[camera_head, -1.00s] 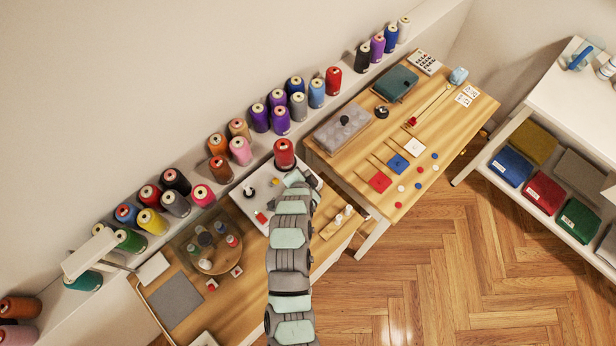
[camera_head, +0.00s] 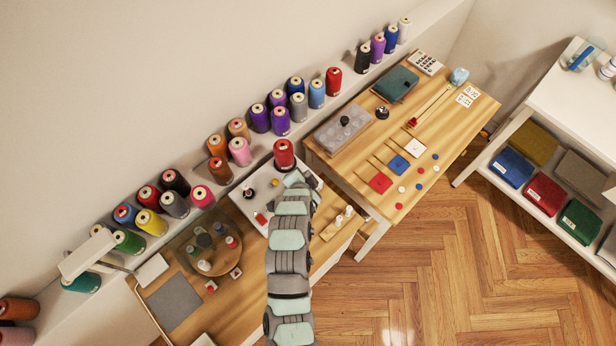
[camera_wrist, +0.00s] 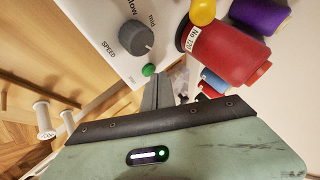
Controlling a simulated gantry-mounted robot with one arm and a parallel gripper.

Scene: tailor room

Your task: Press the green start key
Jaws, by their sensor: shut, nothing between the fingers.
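The green start key (camera_wrist: 148,70) is a small round button on a white panel (camera_wrist: 98,38) in the wrist view, just beside a grey speed knob (camera_wrist: 135,38). My gripper (camera_wrist: 158,80) is shut and empty. Its dark fingertips are right by the key in the picture; I cannot tell whether they touch it. In the head view my gripper (camera_head: 296,178) is over the right part of the white machine (camera_head: 254,180), and the key is not visible there, probably hidden by my arm.
A red thread spool (camera_wrist: 222,50) stands close beside the key and fingers; it also shows in the head view (camera_head: 285,155). A yellow part (camera_wrist: 203,12) is near it. White spools on a wooden stand (camera_head: 337,223) are to the right of my arm.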

